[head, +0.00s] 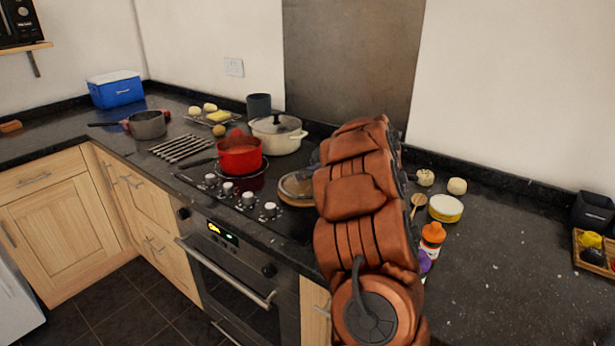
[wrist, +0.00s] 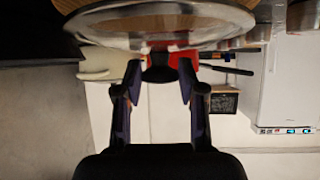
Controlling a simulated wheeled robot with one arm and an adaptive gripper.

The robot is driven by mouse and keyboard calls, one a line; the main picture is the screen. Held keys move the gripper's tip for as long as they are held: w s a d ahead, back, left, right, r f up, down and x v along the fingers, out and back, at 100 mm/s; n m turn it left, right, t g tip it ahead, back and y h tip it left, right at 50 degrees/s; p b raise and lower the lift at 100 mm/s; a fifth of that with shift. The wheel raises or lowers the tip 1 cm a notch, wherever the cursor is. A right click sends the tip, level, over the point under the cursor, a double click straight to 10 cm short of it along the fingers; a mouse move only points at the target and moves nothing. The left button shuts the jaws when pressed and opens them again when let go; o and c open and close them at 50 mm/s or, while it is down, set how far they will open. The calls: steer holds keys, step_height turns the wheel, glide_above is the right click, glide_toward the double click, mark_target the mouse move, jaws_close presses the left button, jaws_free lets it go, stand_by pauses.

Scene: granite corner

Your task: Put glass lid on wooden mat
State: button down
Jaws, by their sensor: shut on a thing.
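The glass lid (head: 284,196), round with a pale metallic rim, is at the right side of the hob, partly hidden by my arm. It also fills the top of the wrist view (wrist: 160,43). A brown, wood-grained round surface, apparently the wooden mat (wrist: 160,10), shows through its glass. I cannot tell whether lid and mat touch. My gripper (wrist: 161,70) is shut on the lid's dark knob, between the fingertips. The gripper itself is hidden behind my arm in the head view.
A red pot (head: 239,157) and a cream pot (head: 279,137) stand left of and behind the lid. A grey pan (head: 147,125) is farther left. An orange-capped bottle (head: 433,239) and a yellow-white round container (head: 445,209) stand right of my arm. The right counter has free room.

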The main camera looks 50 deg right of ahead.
steer(key=shift+f, duration=0.25)
steer(key=c, duration=0.7)
jaws_free()
steer(key=shift+f, duration=0.15)
